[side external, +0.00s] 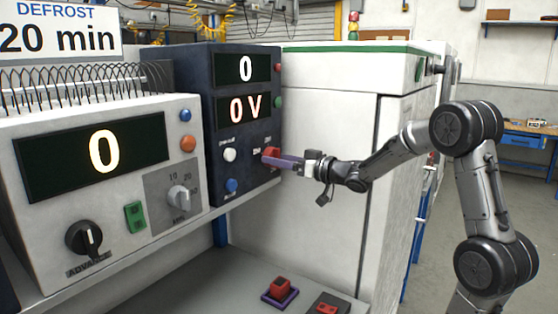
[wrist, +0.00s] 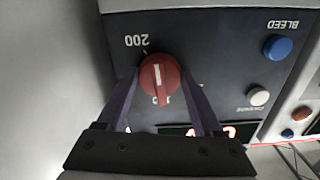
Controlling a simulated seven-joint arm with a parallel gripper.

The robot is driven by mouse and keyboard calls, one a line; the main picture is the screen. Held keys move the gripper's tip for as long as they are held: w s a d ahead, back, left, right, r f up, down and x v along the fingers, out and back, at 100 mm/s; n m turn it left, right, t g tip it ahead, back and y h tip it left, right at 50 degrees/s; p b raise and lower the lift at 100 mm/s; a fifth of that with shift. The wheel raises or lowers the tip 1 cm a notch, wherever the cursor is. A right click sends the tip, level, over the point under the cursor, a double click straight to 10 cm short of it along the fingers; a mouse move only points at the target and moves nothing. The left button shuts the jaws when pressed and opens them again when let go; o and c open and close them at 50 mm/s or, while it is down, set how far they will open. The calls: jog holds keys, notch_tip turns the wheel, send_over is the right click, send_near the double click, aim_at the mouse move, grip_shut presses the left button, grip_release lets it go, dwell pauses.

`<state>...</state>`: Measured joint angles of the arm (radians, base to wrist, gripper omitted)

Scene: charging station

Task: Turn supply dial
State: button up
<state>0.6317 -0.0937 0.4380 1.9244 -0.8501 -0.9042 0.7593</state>
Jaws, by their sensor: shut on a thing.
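The red supply dial (side external: 270,152) is on the lower right of the dark blue panel (side external: 195,100). In the wrist view, which shows the panel upside down, the dial (wrist: 158,73) has a white pointer line, with "200" printed near it and another number partly hidden. My gripper (side external: 277,160) reaches in from the right, its purple fingers at the dial. In the wrist view my gripper (wrist: 162,82) has one finger on each side of the dial and is shut on it. The panel's upper display (side external: 246,68) reads 0 and the lower display (side external: 250,109) reads 0 V.
A white knob (side external: 230,155) and a blue button (side external: 232,185) sit left of the dial. A grey unit (side external: 95,190) with a display and knobs stands further left. Below, a red block in a purple frame (side external: 280,291) rests on the shelf. A white cabinet (side external: 325,110) stands behind my gripper.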

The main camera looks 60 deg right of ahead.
jog(key=n, duration=1)
jog(key=shift+n, duration=0.3)
dwell(0.4)
jog(key=o, duration=1.4)
jog(key=shift+c, duration=0.2)
jog(key=s, duration=1.4)
